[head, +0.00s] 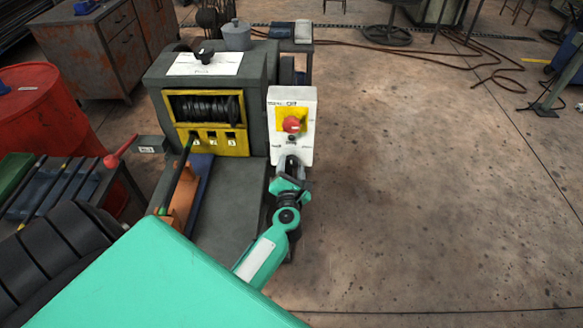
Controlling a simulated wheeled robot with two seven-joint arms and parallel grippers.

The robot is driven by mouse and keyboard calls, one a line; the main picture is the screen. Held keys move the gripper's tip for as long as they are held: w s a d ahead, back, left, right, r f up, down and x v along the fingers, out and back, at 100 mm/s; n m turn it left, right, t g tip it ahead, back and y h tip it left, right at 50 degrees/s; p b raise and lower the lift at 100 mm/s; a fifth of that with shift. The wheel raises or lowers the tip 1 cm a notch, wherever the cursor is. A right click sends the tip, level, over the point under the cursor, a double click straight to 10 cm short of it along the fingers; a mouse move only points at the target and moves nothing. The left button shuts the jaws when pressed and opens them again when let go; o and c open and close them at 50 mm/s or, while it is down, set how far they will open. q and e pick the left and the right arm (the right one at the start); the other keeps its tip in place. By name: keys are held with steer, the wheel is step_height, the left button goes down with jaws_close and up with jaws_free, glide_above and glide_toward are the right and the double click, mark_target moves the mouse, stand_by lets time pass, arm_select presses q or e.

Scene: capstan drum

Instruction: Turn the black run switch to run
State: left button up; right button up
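A pale upright control box (306,106) stands at the right side of the grey machine. It carries a red knob (291,123) on a yellow plate, with small lettering above. A small black part (292,138) shows just below the yellow plate and looks like the black run switch; its setting is too small to read. My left gripper (291,160) is at the lower front of the box, just below that black part. The wrist hides its fingers in part, so I cannot tell whether they touch anything or how far they are apart. My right gripper is out of view.
The grey machine (160,84) has a yellow-framed drum window and a black knob (204,56) on a white top plate. A red-tipped lever (121,151) and a red barrel (38,105) stand at left. The floor (430,190) to the right is clear.

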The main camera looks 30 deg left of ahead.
arm_select(q)
steer(key=c, duration=0.7)
steer(key=shift+r+m+p, duration=0.15)
steer(key=shift+m+p, duration=0.55)
steer(key=shift+p, duration=0.2)
steer(key=shift+m+p, duration=1.2)
steer(key=shift+p, duration=0.05)
steer(key=m+p, duration=0.3)
steer(key=m, duration=0.1)
steer(key=shift+d, duration=0.1)
steer(key=shift+f+m+p, duration=0.25)
steer(key=shift+m+p, duration=0.45)
steer(key=shift+m, duration=0.4)
